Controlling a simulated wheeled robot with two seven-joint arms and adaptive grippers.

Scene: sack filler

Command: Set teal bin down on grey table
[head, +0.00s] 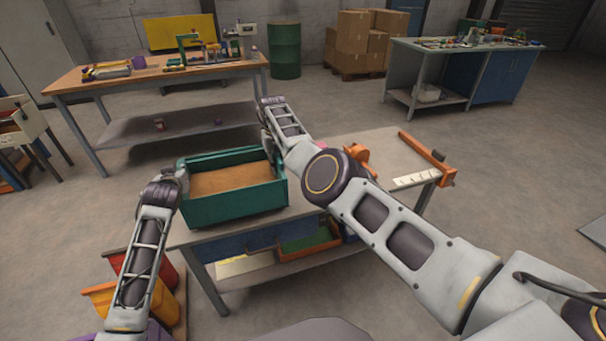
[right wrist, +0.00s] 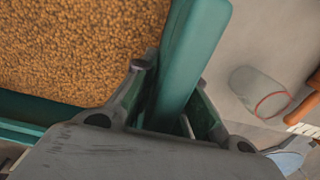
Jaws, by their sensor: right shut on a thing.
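The teal bin (head: 235,204), filled with brown grain, is over the left end of the grey table (head: 385,157). It looks about level; whether its base touches the tabletop I cannot tell. My right gripper (head: 268,128) is at the bin's far right corner, partly hidden by its own arm. In the right wrist view its fingers (right wrist: 170,105) straddle the bin's teal wall (right wrist: 195,45) and are shut on it. My left gripper (head: 177,176) is at the bin's left wall; its fingertips are too hidden to read.
An orange clamp-like tool (head: 430,157) and a pale strip (head: 416,178) lie at the table's right end. Red and yellow bins (head: 105,299) stand on the lower left. A wooden bench (head: 160,72) is behind.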

